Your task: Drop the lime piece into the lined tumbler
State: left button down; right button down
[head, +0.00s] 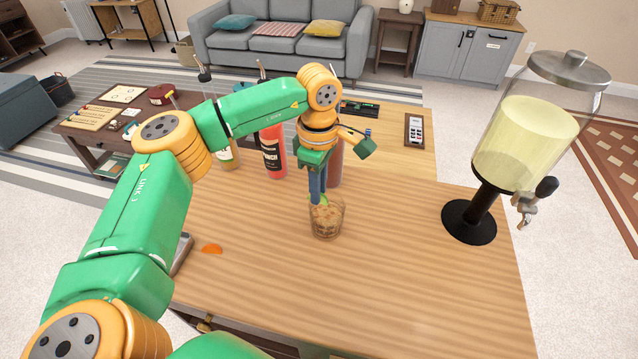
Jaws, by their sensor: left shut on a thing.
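The tumbler (326,223) stands upright on the wooden counter, a clear glass with brownish contents. My left gripper (317,198) points straight down at the tumbler's mouth. It is shut on the green lime piece (324,200), which shows only in part beside the fingertips at the rim. I cannot tell how far the lime is inside the glass or whether it touches it. My right gripper is not in view.
A drink dispenser (525,140) on a black stand is at the right. A red bottle (273,152) and other bottles stand behind my left arm. An orange piece (212,249) lies left of the tumbler. The counter (400,280) is clear at front right.

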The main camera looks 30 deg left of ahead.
pick_arm(q)
jog(key=shift+w+f, duration=0.15)
jog(key=shift+f, duration=0.45)
jog(key=shift+r, duration=0.15)
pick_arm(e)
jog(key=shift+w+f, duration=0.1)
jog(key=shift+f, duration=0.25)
pick_arm(q)
jog(key=c, duration=0.7)
grip_release()
jog(key=shift+r, duration=0.1)
notch_tip(320, 180, up, 7)
jog(key=shift+d+b, duration=0.1)
jog(key=shift+b, duration=0.25)
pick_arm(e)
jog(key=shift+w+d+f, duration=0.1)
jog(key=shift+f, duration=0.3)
